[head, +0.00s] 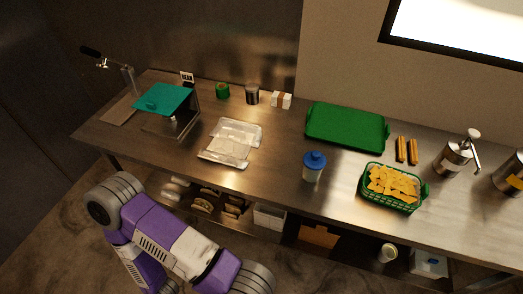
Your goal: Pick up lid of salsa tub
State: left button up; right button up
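A flat teal square lid (167,98) with a small raised handle sits at the left of the steel counter. It rests on or over a boxy tub (180,124) with see-through or shiny walls, whose contents I cannot make out. I cannot read any label naming this as the salsa tub. A smaller clear container (312,174) with a round blue lid (314,159) stands near the counter's front edge, right of the middle. Neither gripper shows. Only a purple and white arm of mine is visible at the lower left, below the counter.
The steel counter (275,150) holds an open clear clamshell box (230,141), a green tray (347,126), a green basket of chips (392,186) and a pump dispenser (455,157). A lever press (118,107) stands far left.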

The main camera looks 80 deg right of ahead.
aim_at(315, 160)
jog(key=u, duration=0.2)
jog(key=k, duration=0.95)
jog(key=z, duration=1.4)
